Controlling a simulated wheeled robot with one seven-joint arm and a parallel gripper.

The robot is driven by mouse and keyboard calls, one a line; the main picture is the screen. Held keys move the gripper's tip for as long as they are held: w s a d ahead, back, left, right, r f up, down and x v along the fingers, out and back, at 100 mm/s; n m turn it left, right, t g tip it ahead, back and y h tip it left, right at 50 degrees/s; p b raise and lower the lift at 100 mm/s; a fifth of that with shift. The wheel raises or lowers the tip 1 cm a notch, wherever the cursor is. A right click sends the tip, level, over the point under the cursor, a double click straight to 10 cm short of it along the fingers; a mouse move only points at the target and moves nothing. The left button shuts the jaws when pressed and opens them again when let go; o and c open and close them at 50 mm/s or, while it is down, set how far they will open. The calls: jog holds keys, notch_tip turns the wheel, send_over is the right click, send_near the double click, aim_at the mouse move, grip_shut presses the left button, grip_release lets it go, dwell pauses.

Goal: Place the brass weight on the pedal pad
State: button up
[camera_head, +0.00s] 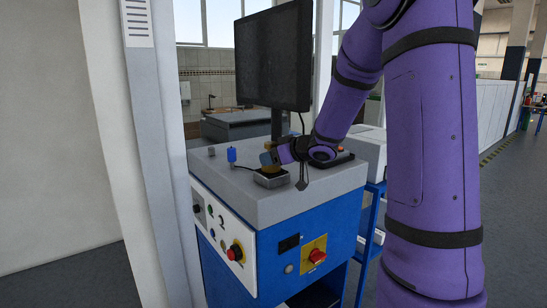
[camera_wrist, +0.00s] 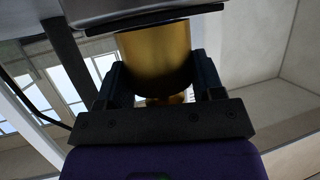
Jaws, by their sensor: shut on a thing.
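The brass weight (camera_wrist: 155,55) is a gold cylinder with a small knob, held between the two fingers of my gripper (camera_wrist: 157,78) in the wrist view. In the head view a small part of the brass weight (camera_head: 265,159) shows beside my gripper (camera_head: 273,156). The pedal pad (camera_head: 268,173) is a dark top on a grey block on the console. In the wrist view the dark pad (camera_wrist: 105,20) lies against the weight's flat end, touching or very close. The weight looks upright over the pad; I cannot tell whether it rests on it.
A black monitor (camera_head: 273,55) stands behind on a post. Red knobs (camera_head: 235,252) are on the front. A pale column (camera_head: 155,150) stands left.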

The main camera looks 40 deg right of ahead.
jog(key=o, duration=1.6)
jog(key=shift+f, duration=0.1)
jog(key=shift+s+r, duration=0.1)
jog(key=shift+r, duration=0.1)
jog(key=v, duration=1.2)
notch_tip(320, 180, up, 6)
jog(key=a+m+h, duration=0.2)
jog(key=h, duration=0.4)
jog(key=s+a+f+g, duration=0.1)
jog(key=s+a+g, duration=0.1)
jog(key=s+a, duration=0.3)
jog(key=s+a+f+m+g+y, duration=0.1)
jog(key=s+a+f+g, duration=0.1)
jog(key=s+a, duration=0.4)
jog(key=s+a+f+g+y, duration=0.1)
jog(key=s+a+g, duration=0.2)
jog(key=s, duration=0.9)
jog(key=shift+a+f+g, duration=0.15)
jog(key=shift+a+g, duration=0.05)
jog(key=shift+a, duration=0.55)
jog(key=shift+a+f+g, duration=0.2)
jog(key=shift+a, duration=0.6)
